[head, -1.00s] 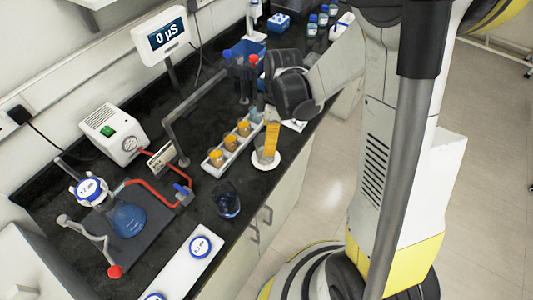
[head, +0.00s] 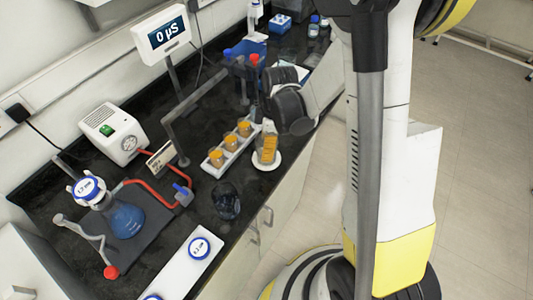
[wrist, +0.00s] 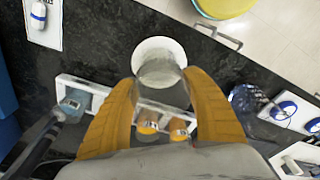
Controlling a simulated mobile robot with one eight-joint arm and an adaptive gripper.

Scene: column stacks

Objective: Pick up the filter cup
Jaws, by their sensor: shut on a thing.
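The filter cup, a clear, pale see-through cup (wrist: 161,74), stands on a round white dish (wrist: 148,46) near the bench's front edge. The dish also shows in the head view (head: 274,165). My gripper (wrist: 163,84) has two orange-yellow fingers, one on each side of the cup, and is shut on it. In the head view my gripper (head: 267,150) reaches down over the dish and one finger hides most of the cup. The cup looks upright and low over the dish; I cannot tell whether it touches it.
A white rack (head: 235,154) with several orange-filled cups stands close left of the dish. A dark glass beaker (head: 226,202) and a long white tray (head: 180,262) lie nearer. A blue flask (head: 125,219), red tubing and a white pump box (head: 113,133) are left.

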